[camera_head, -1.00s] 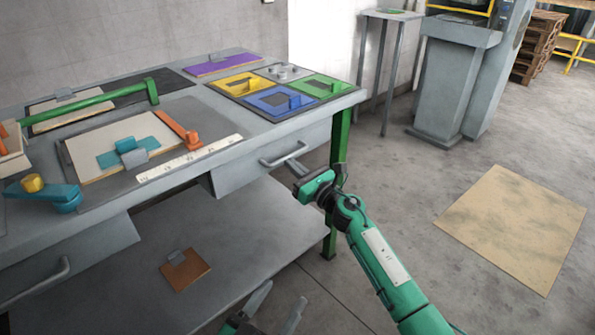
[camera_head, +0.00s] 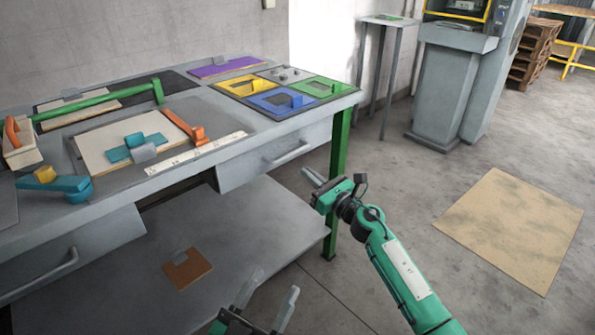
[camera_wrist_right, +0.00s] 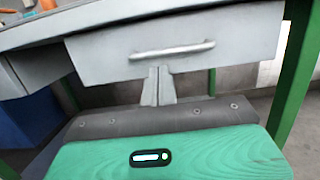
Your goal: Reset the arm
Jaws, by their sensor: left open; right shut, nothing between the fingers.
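My right gripper (camera_head: 313,177) is on the green arm from the lower right in the head view. It is shut and empty, in front of the workbench's right drawer (camera_head: 275,155) and apart from its handle. In the right wrist view the shut fingers (camera_wrist_right: 158,86) stand side by side below the drawer handle (camera_wrist_right: 172,51). My left gripper (camera_head: 268,297) is at the bottom of the head view, fingers apart and empty, in front of the lower shelf. The rest of the left arm is out of view.
The workbench (camera_head: 218,165) carries a wooden board (camera_head: 108,150), a green bar (camera_head: 95,107), an orange-handled tool (camera_head: 20,143) and coloured trays (camera_head: 285,101). Open floor with a tan mat (camera_head: 512,228) is at right.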

